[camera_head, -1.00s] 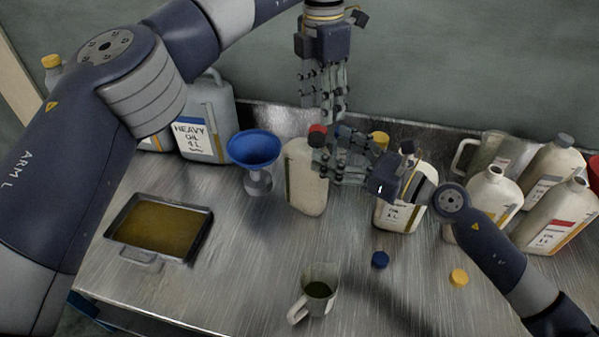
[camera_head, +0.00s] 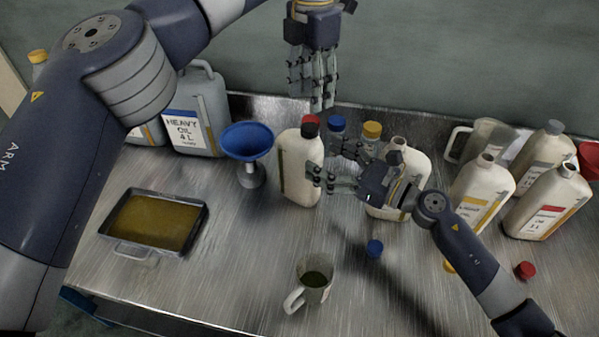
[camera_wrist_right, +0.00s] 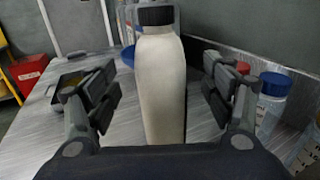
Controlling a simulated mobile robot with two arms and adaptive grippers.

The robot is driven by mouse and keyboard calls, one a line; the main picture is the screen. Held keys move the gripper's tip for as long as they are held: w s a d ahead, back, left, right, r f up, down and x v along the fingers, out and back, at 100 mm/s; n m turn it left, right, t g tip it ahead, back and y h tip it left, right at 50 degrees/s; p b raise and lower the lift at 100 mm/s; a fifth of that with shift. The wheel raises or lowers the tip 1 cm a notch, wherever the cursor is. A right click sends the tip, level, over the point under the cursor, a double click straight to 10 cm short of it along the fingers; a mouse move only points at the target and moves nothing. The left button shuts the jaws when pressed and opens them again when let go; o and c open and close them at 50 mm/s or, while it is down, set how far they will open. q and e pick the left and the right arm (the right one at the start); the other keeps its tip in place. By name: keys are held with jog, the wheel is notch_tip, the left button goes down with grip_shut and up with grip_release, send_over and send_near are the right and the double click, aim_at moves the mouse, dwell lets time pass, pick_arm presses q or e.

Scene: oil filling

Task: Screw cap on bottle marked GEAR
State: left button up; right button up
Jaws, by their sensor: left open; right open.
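A cream bottle (camera_head: 298,170) with a black cap stands upright left of the table's middle. It also shows in the right wrist view (camera_wrist_right: 161,88), between the spread fingers. My right gripper (camera_head: 333,168) is open at the bottle's right side, at the height of its body; it also shows in the wrist view (camera_wrist_right: 165,90). My left gripper (camera_head: 318,92) is open and empty, above and behind the bottle. I cannot read GEAR on any label.
An open-necked bottle (camera_head: 417,165) stands behind my right gripper. More cream bottles (camera_head: 484,190) stand at right. A blue funnel (camera_head: 247,141), a heavy oil can (camera_head: 205,105) and an oil tray (camera_head: 195,232) are at left. A mug (camera_head: 316,283) stands in front. Red- and blue-capped (camera_head: 337,123) bottles are behind.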

aim_at(299, 151)
notch_tip(299, 151, down, 2)
jog(key=shift+f, duration=0.1)
jog(key=x, duration=0.7)
jog(key=shift+w+a+r, duration=0.15)
jog(key=shift+a+r, duration=0.05)
